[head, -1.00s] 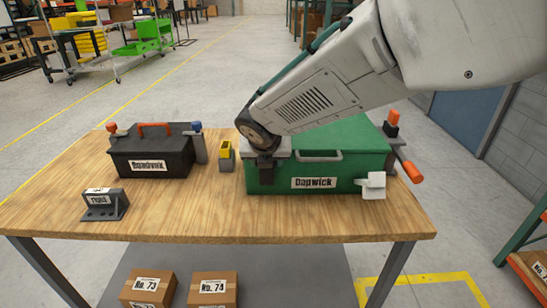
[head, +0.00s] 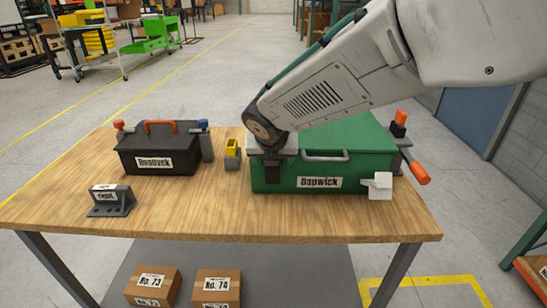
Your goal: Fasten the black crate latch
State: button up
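The black crate (head: 185,160), with an orange handle, stands closed on the left of the table. A red-orange knob (head: 119,125) is at its left end, and a grey upright part with a blue cap (head: 204,132) is at its right end. I cannot tell which of these is its latch or whether it is fastened. My gripper (head: 272,172) points down at the front left corner of the green crate (head: 350,183), well right of the black crate. It hides that corner, and its fingers are too dark and small to tell their opening or any contact.
A yellow-topped grey block (head: 232,154) stands between the crates. A grey bracket (head: 111,204) sits front left on the wooden table (head: 200,215). A white part (head: 379,186) and an orange-handled lever (head: 413,170) are at the green crate's right. The table's front middle is clear.

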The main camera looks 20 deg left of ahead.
jog(key=v, duration=0.7)
jog(key=shift+s+r, duration=0.1)
jog(key=s+d+m+g+h, duration=0.2)
jog(key=s+d+m, duration=0.2)
jog(key=d+m, duration=0.9)
jog(key=s+d+m+g+h, duration=0.2)
jog(key=s+d+m, duration=0.2)
jog(key=d+m, duration=0.9)
jog(key=s+d+m, duration=0.4)
jog(key=d+m, duration=0.1)
jog(key=d, duration=0.3)
jog(key=s+d+r+m, duration=0.1)
jog(key=s+d+m, duration=0.3)
jog(key=d, duration=0.4)
jog(key=s+d+m+y, duration=0.1)
jog(key=s+d+m, duration=0.4)
jog(key=d, duration=0.3)
jog(key=shift+s+d+r+m+g, duration=0.3)
jog(key=shift+s+g, duration=0.1)
jog(key=shift+s, duration=0.35)
